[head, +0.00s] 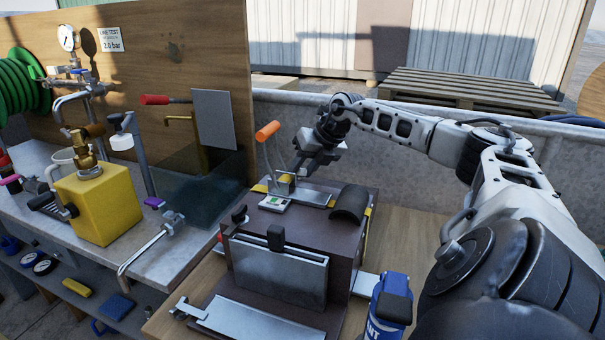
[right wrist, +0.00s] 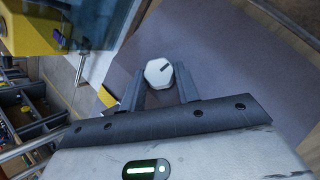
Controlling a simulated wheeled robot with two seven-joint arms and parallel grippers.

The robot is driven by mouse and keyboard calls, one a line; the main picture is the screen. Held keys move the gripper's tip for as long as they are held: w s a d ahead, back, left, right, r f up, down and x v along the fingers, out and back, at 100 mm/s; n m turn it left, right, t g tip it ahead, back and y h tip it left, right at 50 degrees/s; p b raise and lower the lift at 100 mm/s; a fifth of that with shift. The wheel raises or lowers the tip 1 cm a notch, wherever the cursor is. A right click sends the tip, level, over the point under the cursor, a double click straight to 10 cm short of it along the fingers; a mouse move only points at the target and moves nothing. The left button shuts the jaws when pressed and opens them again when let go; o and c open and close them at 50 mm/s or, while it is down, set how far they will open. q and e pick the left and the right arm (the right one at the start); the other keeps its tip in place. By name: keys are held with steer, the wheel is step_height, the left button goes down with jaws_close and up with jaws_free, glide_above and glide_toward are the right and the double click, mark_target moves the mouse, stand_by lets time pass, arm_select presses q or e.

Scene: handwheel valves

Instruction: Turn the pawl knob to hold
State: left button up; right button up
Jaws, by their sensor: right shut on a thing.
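The pawl knob (right wrist: 158,72) is a pale, many-sided knob with a short dark line on its face. In the right wrist view it sits between the tips of my right gripper's fingers (right wrist: 159,90), which are shut on it. The dark line slants toward the upper right there. In the head view my right gripper (head: 302,171) is low over the top of the dark brown housing (head: 318,228), close beside the orange-handled lever (head: 268,131). The knob cannot be made out in the head view. My left gripper is not in view.
A black curved cover (head: 349,203) stands on the housing, right of my gripper. A small green-and-white device (head: 275,203) lies in front. A blue can (head: 390,308) stands at the front right. A yellow block (head: 100,205) with a brass fitting is on the left bench.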

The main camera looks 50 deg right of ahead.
steer(key=shift+f+n+y+b, duration=0.2)
steer(key=shift+n+y+b, duration=0.15)
steer(key=shift+n+y, duration=0.2)
steer(key=shift+r+n+t, duration=0.15)
steer(key=shift+n+t, duration=0.1)
steer(key=shift+t, duration=0.05)
steer(key=o, duration=1)
steer(key=shift+s+d, duration=0.1)
steer(key=shift+r, duration=0.1)
